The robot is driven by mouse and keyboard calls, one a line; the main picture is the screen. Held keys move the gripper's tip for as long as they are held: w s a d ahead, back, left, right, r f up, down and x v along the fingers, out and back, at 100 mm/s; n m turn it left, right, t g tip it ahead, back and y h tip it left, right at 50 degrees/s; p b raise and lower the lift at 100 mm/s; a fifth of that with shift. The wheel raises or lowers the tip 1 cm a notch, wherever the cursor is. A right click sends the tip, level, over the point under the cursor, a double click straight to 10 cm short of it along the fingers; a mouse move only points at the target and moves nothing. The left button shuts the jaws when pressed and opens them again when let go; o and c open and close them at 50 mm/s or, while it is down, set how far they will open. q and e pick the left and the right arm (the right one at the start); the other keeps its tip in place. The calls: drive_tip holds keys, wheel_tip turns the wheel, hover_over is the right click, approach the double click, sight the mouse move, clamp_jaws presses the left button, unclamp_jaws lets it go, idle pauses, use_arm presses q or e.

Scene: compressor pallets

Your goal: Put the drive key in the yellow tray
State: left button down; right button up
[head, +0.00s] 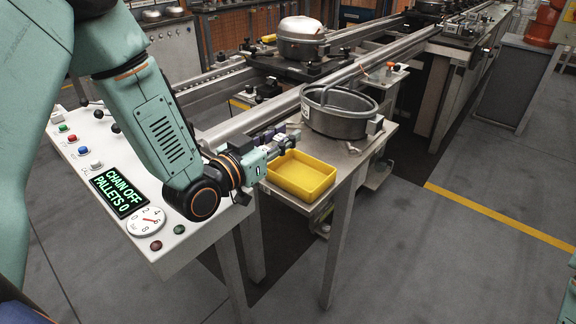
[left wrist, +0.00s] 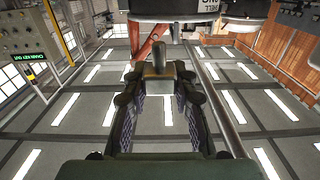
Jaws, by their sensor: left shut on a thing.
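The yellow tray (head: 318,190) sits on a metal side table and looks empty where I can see into it. My left gripper (head: 280,139) is just behind and above the tray's back left side in the head view. In the left wrist view my left gripper (left wrist: 158,100) is shut on a grey piece with a rounded knob, which I take to be the drive key (left wrist: 158,69). The key is held between the fingertips, clear of any surface in that view. In the head view the fingers mostly hide it. My right gripper is out of view.
A round grey pan-like housing (head: 340,112) stands on the table behind the tray. A control panel (head: 124,188) reading "CHAIN OFF PALLETS 0" lies left of it. Conveyor rails (head: 375,62) run behind, carrying a domed compressor (head: 300,40). Open floor lies at the right front.

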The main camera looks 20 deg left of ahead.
use_arm(q)
wheel_tip(320, 180, down, 6)
drive_tip(key=shift+s+f+b, duration=0.1)
drive_tip(key=shift+b, duration=0.85)
drive_tip(key=shift+f, duration=0.25)
drive_tip(key=c, duration=1.1)
unclamp_jaws()
drive_tip(key=shift+f, duration=0.15)
